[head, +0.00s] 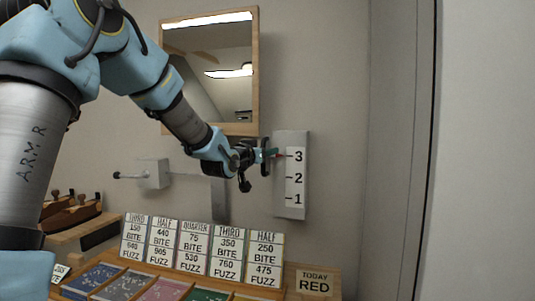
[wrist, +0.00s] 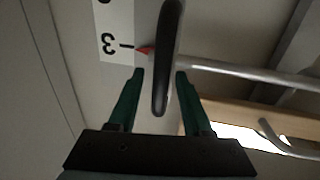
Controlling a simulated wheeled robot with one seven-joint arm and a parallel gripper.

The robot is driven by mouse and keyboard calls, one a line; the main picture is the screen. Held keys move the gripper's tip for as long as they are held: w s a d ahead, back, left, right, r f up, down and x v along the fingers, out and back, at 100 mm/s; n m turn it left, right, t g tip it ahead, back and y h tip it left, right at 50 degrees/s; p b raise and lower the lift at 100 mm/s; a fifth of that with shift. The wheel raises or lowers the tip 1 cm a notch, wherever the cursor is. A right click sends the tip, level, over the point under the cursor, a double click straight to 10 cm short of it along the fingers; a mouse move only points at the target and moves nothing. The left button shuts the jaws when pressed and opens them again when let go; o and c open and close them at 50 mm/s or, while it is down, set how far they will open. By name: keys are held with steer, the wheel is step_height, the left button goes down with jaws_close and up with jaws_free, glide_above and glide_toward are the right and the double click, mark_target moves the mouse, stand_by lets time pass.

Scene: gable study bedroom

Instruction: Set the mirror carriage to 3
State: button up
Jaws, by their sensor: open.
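The wood-framed mirror (head: 207,75) hangs on the wall. To its lower right is a white scale plate (head: 296,178) marked 3, 2, 1 from top to bottom; it also shows in the wrist view (wrist: 115,25). A small red pointer (wrist: 145,50) is level with, or very close to, the tick at 3. My gripper (head: 268,155) is beside the scale near the 3. In the wrist view, its green fingers (wrist: 158,75) are open on either side of a dark rounded handle (wrist: 168,50), with visible gaps. The handle is mostly hidden in the head view.
A white box with a lever (head: 152,173) is on the wall to the left. Below stand several printed cards (head: 195,250), coloured compartments (head: 160,290) and a TODAY RED sign (head: 314,283). Wooden objects (head: 75,212) sit at left. The wall right of the scale is clear.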

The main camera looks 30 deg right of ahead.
steer(key=b+v, duration=0.3)
steer(key=v, duration=0.6)
steer(key=shift+s+a, duration=0.15)
steer(key=shift+a, duration=0.05)
steer(key=w+a+f+n+g+y, duration=0.1)
steer(key=a+f+n+y, duration=0.1)
steer(key=a+f+y, duration=0.5)
steer(key=w+a+f+n+y, duration=0.2)
steer(key=a+f+n, duration=0.1)
steer(key=a+f, duration=0.8)
steer(key=s+a+f+n+g+y, duration=0.2)
steer(key=s+a+f+g, duration=0.2)
steer(key=s+a, duration=0.4)
steer(key=s+a+f+n+g+y, duration=0.2)
steer(key=s+a+f+g+y, duration=0.1)
steer(key=s+a+f, duration=0.4)
steer(key=s+a+g, duration=0.1)
steer(key=s+a, duration=0.1)
steer(key=a, duration=0.2)
steer(key=shift+a+f+n, duration=0.25)
steer(key=shift+a+n, duration=0.05)
steer(key=shift+a, duration=0.05)
